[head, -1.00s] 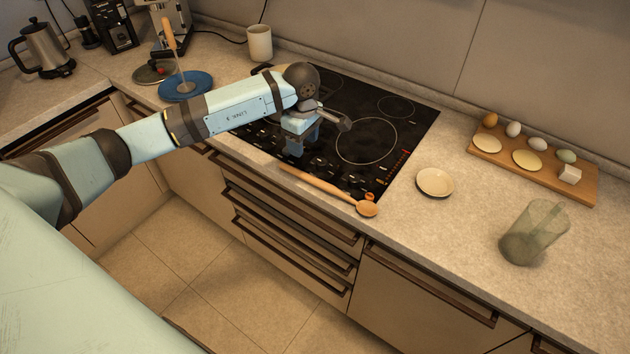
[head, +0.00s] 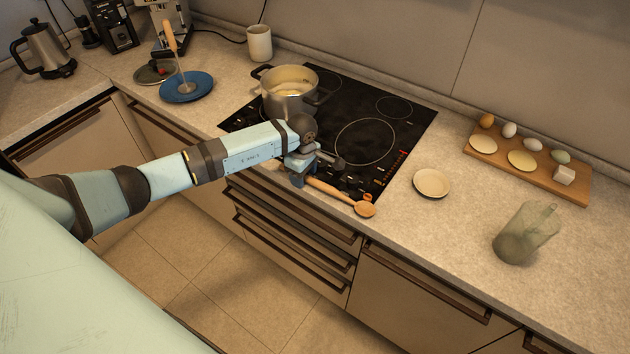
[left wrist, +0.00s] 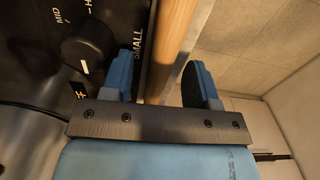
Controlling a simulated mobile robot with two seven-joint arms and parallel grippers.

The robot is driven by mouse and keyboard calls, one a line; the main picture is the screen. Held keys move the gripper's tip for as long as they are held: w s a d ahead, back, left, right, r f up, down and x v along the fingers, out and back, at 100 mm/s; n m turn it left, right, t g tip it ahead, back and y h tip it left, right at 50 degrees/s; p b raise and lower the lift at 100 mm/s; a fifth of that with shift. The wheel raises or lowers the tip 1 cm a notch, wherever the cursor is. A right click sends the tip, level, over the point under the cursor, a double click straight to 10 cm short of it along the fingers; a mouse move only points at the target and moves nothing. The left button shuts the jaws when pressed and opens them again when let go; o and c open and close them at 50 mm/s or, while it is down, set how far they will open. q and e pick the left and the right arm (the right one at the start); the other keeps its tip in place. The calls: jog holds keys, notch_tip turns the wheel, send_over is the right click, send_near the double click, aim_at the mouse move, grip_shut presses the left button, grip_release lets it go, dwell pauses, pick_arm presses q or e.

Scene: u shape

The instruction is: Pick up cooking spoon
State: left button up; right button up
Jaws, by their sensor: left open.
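The wooden cooking spoon (head: 335,193) lies along the front edge of the cooktop, its bowl toward the right. My left gripper (head: 298,181) is at the handle end of the spoon. In the left wrist view the spoon's handle (left wrist: 172,50) runs between the two open fingers of my left gripper (left wrist: 160,82). My right gripper is not in view.
A steel pot (head: 290,90) stands on the black cooktop (head: 385,135) behind my gripper. A small cream dish (head: 432,183), a glass jug (head: 525,235) and a wooden board (head: 575,186) with eggs are to the right. Knobs (left wrist: 88,45) lie close beside the left finger.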

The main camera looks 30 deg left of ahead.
pick_arm(q)
grip_shut()
